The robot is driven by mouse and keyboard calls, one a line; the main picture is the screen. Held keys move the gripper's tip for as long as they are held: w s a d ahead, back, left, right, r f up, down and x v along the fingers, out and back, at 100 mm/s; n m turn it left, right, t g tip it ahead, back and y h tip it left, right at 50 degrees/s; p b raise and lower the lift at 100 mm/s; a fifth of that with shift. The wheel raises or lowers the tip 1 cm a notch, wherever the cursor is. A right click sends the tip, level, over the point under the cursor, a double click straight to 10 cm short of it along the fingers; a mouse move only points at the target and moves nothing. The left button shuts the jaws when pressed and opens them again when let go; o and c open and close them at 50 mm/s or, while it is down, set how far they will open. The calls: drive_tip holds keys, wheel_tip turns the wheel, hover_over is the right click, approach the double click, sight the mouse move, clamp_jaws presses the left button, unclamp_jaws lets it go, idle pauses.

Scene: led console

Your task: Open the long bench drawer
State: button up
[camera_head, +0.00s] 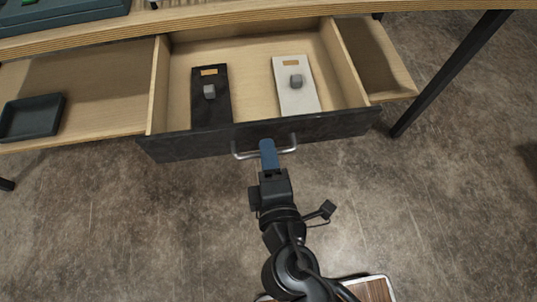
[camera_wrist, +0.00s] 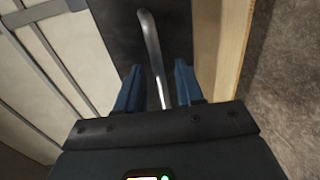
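The long bench drawer (camera_head: 325,127) is pulled well out from under the bench, with its inside showing. Its dark front carries a silver bar handle (camera_head: 243,155), which also shows in the wrist view (camera_wrist: 151,37). My gripper (camera_head: 268,146) is at the middle of the handle, its blue fingers reaching over the bar. In the wrist view, the fingers of my gripper (camera_wrist: 157,82) stand apart on either side of the bar. A gap shows on each side, so the gripper looks open around the handle.
A black panel (camera_head: 222,103) and a white panel (camera_head: 297,100), each with a grey knob, lie in the drawer. A dark tray (camera_head: 31,117) sits on the shelf at left. A black bench leg (camera_head: 447,75) stands at right. The floor in front is mostly clear.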

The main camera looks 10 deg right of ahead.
drive_tip(key=b+v, duration=0.1)
drive_tip(key=v, duration=0.7)
idle(0.5)
drive_tip(key=s+d+f+m+g+y, duration=0.2)
drive_tip(key=s+d+f+m+g, duration=0.1)
drive_tip(key=s+d+m, duration=0.45)
drive_tip(key=s+d+r+m+t+h, duration=0.2)
drive_tip(key=s+d+r+m, duration=0.7)
drive_tip(key=d+r+m, duration=0.1)
drive_tip(key=shift+s+r, duration=0.35)
drive_tip(key=shift+r, duration=0.1)
